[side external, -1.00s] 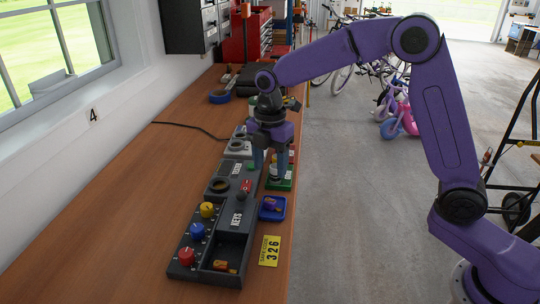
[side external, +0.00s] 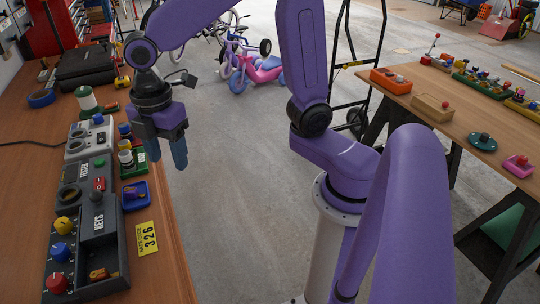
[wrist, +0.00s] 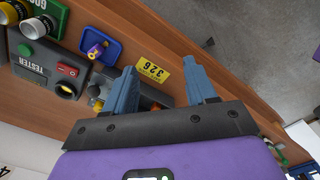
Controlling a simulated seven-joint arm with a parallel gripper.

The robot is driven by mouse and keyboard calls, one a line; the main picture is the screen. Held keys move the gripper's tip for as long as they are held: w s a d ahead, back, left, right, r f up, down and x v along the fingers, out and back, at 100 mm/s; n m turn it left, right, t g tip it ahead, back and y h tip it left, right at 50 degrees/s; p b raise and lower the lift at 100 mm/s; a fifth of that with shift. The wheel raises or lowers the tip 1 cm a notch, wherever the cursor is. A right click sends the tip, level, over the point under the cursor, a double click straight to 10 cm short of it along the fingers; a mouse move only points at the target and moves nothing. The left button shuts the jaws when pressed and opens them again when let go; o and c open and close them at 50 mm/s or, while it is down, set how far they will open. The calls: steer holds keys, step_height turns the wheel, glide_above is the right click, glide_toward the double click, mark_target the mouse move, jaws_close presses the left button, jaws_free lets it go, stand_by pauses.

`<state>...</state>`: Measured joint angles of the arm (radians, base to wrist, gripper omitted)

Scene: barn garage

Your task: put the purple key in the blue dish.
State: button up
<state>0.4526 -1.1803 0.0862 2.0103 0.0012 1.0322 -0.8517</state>
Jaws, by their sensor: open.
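The blue dish (side external: 127,206) sits on the workbench beside the grey panel. A small purple and yellow piece, which looks like the purple key (side external: 134,192), lies inside it. The wrist view also shows the dish (wrist: 88,27) with the purple key (wrist: 97,48) in it, at the upper left. My gripper (side external: 167,158) is open and empty, above and to the right of the dish, near the bench edge. Its two blue-grey fingers (wrist: 160,68) are apart in the wrist view, with the dish outside them to the left.
The grey panel (side external: 88,225) has coloured knobs and a KEYS tray holding an orange piece (side external: 98,274). A yellow code label (side external: 147,238) lies by the dish.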

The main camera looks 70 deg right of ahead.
steer(key=s+d+f+m, duration=0.1)
steer(key=s+d, duration=0.3)
steer(key=s, duration=0.5)
steer(key=s+d+f+m, duration=0.1)
steer(key=s+d+m, duration=0.3)
steer(key=s, duration=0.5)
steer(key=shift+d+f, duration=0.35)
steer(key=shift+d, duration=0.05)
